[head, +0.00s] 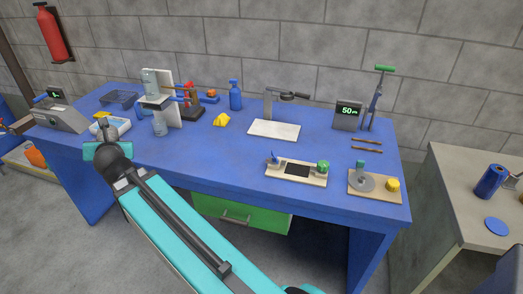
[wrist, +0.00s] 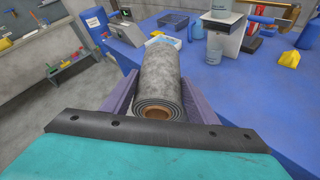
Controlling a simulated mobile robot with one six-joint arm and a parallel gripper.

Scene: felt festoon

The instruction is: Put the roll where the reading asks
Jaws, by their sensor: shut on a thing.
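A grey felt roll (wrist: 160,72) with a brown core fills the middle of the wrist view, between the two purple fingers of my gripper (wrist: 155,88). My gripper is shut on it, with the coiled end facing the camera. In the head view my gripper (head: 104,140) is near the left front of the blue bench; the roll is small and hard to make out there. A grey meter (head: 347,115) at the bench's right back has a green display that seems to read 50, its unit unclear. A second small display (head: 55,93) stands at the far left, its figure unclear.
On the blue bench (head: 230,160) stand a white plate (head: 274,129) under a stand, a yellow object (head: 221,119), a blue bottle (head: 235,95) and two fixture boards (head: 296,173) (head: 375,186). A side table (head: 465,185) at right holds a blue cylinder (head: 489,181) and disc (head: 497,226).

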